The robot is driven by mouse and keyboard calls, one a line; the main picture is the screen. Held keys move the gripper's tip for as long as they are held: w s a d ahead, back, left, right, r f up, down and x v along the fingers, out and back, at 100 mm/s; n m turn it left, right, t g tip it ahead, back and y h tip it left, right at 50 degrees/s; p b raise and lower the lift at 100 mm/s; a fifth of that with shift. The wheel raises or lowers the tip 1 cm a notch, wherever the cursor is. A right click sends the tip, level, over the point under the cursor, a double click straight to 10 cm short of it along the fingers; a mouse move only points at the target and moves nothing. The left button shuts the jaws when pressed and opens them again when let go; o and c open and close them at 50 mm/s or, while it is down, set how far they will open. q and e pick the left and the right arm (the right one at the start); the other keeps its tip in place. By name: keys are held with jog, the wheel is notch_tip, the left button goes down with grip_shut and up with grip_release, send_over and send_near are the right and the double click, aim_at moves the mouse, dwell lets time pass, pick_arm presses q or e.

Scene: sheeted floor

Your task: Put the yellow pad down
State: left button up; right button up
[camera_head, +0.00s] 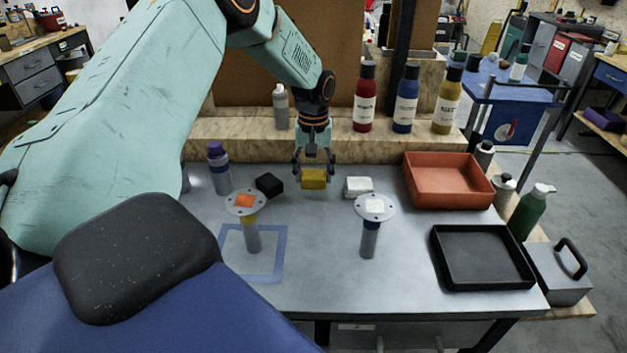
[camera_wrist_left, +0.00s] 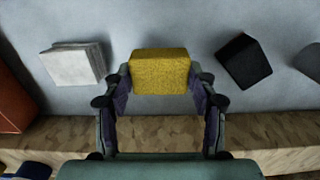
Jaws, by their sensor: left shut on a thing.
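The yellow pad (camera_head: 314,179) is a small block at the back middle of the grey table. My left gripper (camera_head: 314,165) is shut on it from above. In the left wrist view the yellow pad (camera_wrist_left: 160,72) sits between the two fingertips of the gripper (camera_wrist_left: 160,88). It appears at or just above the tabletop; I cannot tell whether it touches. My right gripper is not in view.
A black block (camera_head: 269,184) lies left of the pad and a white block (camera_head: 358,187) right. Two disc-topped stands (camera_head: 252,235) (camera_head: 369,240) are in front. An orange tray (camera_head: 449,192) and a black tray (camera_head: 482,280) are at right. Bottles (camera_head: 365,100) line the back ledge.

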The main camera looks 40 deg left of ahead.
aim_at(313, 173)
pick_arm(q)
notch_tip(313, 173, down, 2)
jog(key=shift+f, duration=0.2)
jog(key=shift+f, duration=0.1)
jog(key=o, duration=1)
notch_tip(313, 173, up, 12)
jog(key=shift+r+p, duration=0.15)
jog(key=shift+p, duration=0.45)
